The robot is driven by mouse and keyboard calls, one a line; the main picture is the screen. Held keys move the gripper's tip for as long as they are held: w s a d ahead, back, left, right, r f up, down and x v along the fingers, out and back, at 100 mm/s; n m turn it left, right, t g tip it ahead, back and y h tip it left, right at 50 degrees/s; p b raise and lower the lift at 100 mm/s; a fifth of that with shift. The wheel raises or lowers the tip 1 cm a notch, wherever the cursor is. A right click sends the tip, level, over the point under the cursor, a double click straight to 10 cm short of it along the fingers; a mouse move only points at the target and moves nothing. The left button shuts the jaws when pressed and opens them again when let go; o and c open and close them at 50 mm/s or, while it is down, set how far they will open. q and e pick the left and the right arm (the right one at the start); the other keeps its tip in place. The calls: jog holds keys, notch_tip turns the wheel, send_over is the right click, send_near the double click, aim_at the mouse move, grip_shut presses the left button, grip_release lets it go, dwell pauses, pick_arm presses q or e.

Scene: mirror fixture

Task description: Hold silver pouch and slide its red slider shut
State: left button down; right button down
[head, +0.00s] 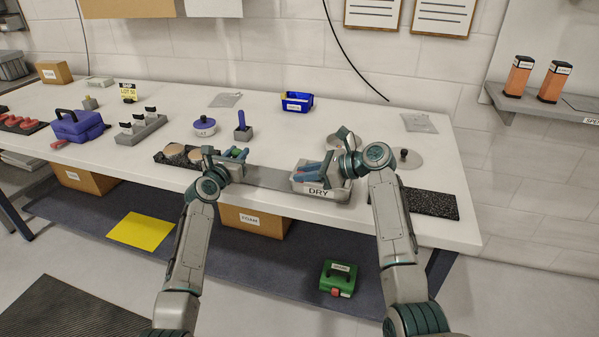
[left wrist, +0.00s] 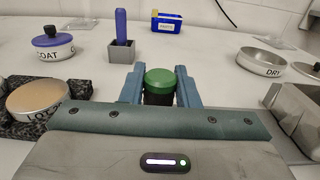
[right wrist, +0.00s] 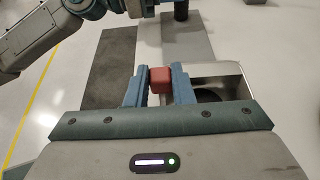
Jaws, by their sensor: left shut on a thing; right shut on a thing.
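Two silver pouches lie flat at the back of the table in the head view, one at centre left (head: 225,100) and one at the right (head: 419,122). Both are apart from my grippers, and I cannot make out a red slider on either. My left gripper (head: 238,154) is shut on a dark cylinder with a green top (left wrist: 159,80), above the front of the table. My right gripper (head: 322,170) is shut on a small red block (right wrist: 160,78), over the metal tray (right wrist: 222,72). The red block's lower part is hidden.
A grey strip (head: 270,179) runs along the front edge between my grippers. A round DRY dish (left wrist: 262,62), a knobbed lid (head: 408,160), a blue bin (head: 297,102) and a purple-handled tool (head: 242,132) stand behind.

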jog(key=s+d, duration=0.1)
jog(key=d, duration=0.2)
jog(key=s+d, duration=0.1)
jog(key=d, duration=0.3)
jog(key=s+d, duration=0.1)
jog(key=d, duration=0.3)
jog(key=shift+s+d, duration=0.1)
jog(key=shift+s, duration=0.2)
jog(key=c, duration=1.2)
grip_release()
jog(key=shift+c, duration=0.2)
jog(key=v, duration=1.2)
pick_arm(q)
jog(key=c, duration=1)
grip_release()
